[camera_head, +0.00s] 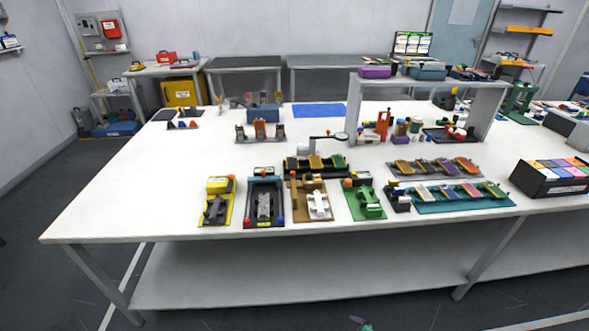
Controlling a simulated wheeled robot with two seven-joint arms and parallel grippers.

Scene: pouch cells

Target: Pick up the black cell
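I cannot pick out the black cell with certainty at this size. A black fixture (251,211) stands at the table's front with a grey piece in it. A dark grey piece (214,209) lies in the yellow fixture (226,217) to its left. A small black block (398,199) sits at the left end of a teal tray (465,206) of coloured flat pieces. A black box (543,183) at the right holds several flat pieces with coloured tops.
All this is on a long white table (130,209). A brown fixture (297,211) and a green fixture (355,209) stand front centre. Behind are two more trays of flat pieces, a blue mat (318,110) and a raised shelf (425,82). The table's left front is clear.

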